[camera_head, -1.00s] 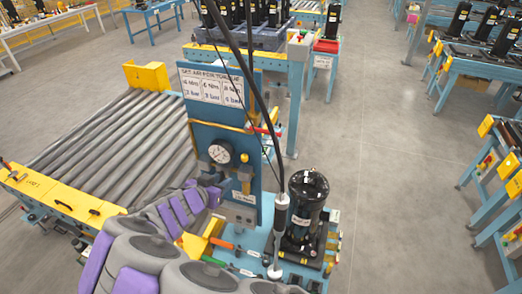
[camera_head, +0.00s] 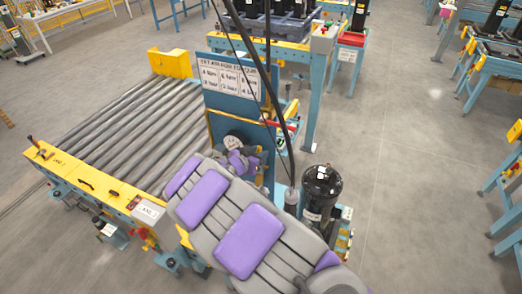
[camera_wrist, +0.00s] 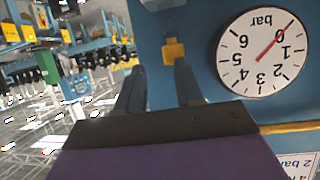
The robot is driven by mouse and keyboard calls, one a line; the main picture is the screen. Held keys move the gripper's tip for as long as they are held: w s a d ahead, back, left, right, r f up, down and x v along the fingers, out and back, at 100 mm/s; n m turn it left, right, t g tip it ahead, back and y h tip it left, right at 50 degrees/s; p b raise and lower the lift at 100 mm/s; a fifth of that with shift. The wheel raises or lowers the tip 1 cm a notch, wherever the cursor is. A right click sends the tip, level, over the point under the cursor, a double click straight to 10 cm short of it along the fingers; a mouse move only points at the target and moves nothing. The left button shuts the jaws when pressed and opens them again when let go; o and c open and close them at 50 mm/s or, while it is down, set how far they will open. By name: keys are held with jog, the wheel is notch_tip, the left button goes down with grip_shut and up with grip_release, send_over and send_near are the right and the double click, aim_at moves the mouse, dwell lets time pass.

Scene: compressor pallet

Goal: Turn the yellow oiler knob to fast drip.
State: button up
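A small yellow knob (camera_wrist: 174,50), which looks like the oiler knob, is on the blue panel (camera_wrist: 205,20) in the wrist view. It lies just beyond the tips of my gripper (camera_wrist: 160,72), nearer the right finger. The two fingers are apart with nothing visible between them. I cannot tell whether a finger touches the knob. In the head view my gripper (camera_head: 243,160) is at the panel in front of the gauge (camera_head: 232,139), and the arm hides the knob area. The knob's setting cannot be read.
A round bar gauge (camera_wrist: 262,53) appears upside down beside the knob. A roller conveyor (camera_head: 135,125) is left of the panel. A black compressor (camera_head: 320,188) stands to the right, near hanging black cables (camera_head: 258,75). The floor farther right is open.

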aim_at(259, 150)
jog(key=w, duration=0.1)
jog(key=w+f, duration=0.1)
jog(key=w, duration=0.1)
jog(key=shift+a+f, duration=0.35)
jog(key=shift+s, duration=0.15)
jog(key=shift+c, duration=1.4)
jog(key=shift+a, duration=0.25)
grip_shut()
jog(key=shift+d, duration=0.1)
